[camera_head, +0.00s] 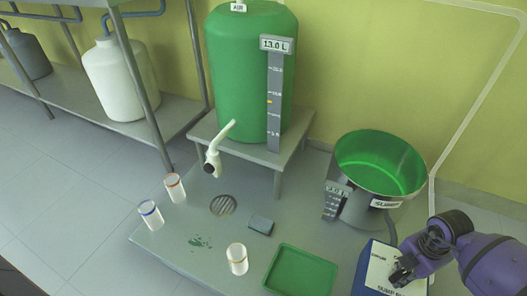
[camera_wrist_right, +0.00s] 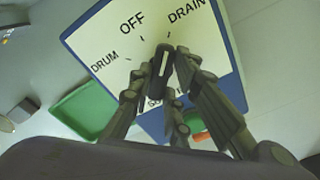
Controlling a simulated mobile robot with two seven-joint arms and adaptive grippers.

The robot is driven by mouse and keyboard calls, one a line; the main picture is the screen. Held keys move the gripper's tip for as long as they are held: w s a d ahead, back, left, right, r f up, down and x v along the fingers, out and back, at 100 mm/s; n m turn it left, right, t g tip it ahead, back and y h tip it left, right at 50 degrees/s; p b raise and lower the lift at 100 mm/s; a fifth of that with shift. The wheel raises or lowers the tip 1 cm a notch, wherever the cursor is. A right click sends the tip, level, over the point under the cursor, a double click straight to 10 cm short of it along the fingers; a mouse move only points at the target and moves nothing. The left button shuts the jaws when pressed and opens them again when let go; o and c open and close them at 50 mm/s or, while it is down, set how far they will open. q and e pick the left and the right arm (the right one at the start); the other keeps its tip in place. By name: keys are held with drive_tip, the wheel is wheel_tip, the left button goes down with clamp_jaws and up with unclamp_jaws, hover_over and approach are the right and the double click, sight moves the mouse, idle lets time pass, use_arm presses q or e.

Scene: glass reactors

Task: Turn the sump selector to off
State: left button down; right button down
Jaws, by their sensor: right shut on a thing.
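The sump selector (camera_head: 384,262) is a box with blue sides and a white face at the lower right in the head view. In the right wrist view its face (camera_wrist_right: 105,40) reads DRUM, OFF and DRAIN, with a tick near each word. A lower label is partly hidden by fingers. The dark knob (camera_wrist_right: 163,66) has a white line pointing up, closer to the DRAIN tick than to OFF. My right gripper (camera_head: 398,274) is over the face, its fingers shut around the knob; it also shows in the wrist view (camera_wrist_right: 165,62). My left gripper is out of view.
A green tray (camera_head: 301,270) lies left of the selector. A metal bucket with green inside (camera_head: 381,163) stands behind it. A big green tank (camera_head: 237,75) with a white tap (camera_head: 217,148) is on a stand. Several small jars stand on the platform (camera_head: 170,235).

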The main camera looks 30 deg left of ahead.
drive_tip(key=shift+r+n+p, duration=0.2)
drive_tip(key=shift+n+p, duration=0.3)
drive_tip(key=shift+p, duration=0.35)
drive_tip(key=shift+n+p, duration=0.75)
drive_tip(key=shift+n, duration=0.05)
drive_tip(key=shift+n+p, duration=0.35)
drive_tip(key=shift+n, duration=0.45)
drive_tip(key=shift+f+n+p, duration=0.15)
drive_tip(key=shift+n+p, duration=0.35)
drive_tip(key=shift+n, duration=1.6)
drive_tip(key=c, duration=1.6)
unclamp_jaws()
drive_tip(key=shift+c, duration=0.2)
